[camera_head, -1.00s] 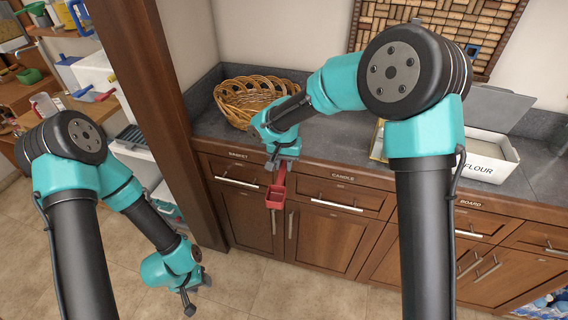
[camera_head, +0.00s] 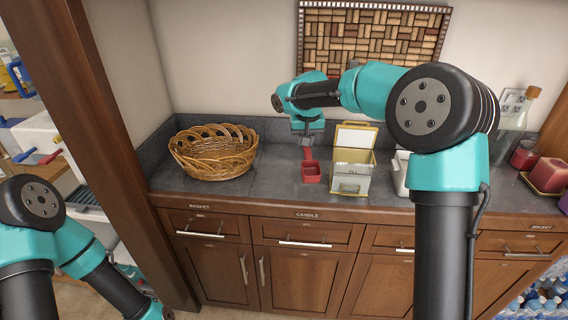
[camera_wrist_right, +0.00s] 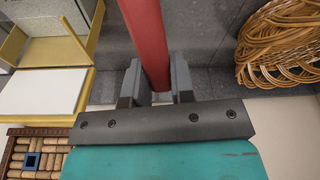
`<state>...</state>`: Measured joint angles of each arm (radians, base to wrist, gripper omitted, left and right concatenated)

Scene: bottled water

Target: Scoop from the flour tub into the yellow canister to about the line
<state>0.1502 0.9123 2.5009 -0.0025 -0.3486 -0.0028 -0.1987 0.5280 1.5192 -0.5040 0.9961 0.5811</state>
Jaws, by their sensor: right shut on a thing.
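My right gripper (camera_head: 306,142) is shut on the handle of a red scoop (camera_head: 311,173), which points down toward the front of the counter. In the right wrist view the red handle (camera_wrist_right: 147,35) runs between the two fingers (camera_wrist_right: 156,84). I see no flour in the scoop. The yellow canister (camera_head: 352,178), with gold edges, clear sides and a raised lid, stands just right of the scoop; it also shows in the right wrist view (camera_wrist_right: 84,50). The white flour tub (camera_head: 400,172) is mostly hidden behind my right arm. My left gripper is below the frame.
A wicker basket (camera_head: 213,153) stands on the counter (camera_head: 262,184) left of the scoop. Red candles (camera_head: 549,174) and a corked bottle (camera_head: 512,122) are at the right. A wooden post (camera_head: 107,130) rises at the left. The counter between basket and scoop is clear.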

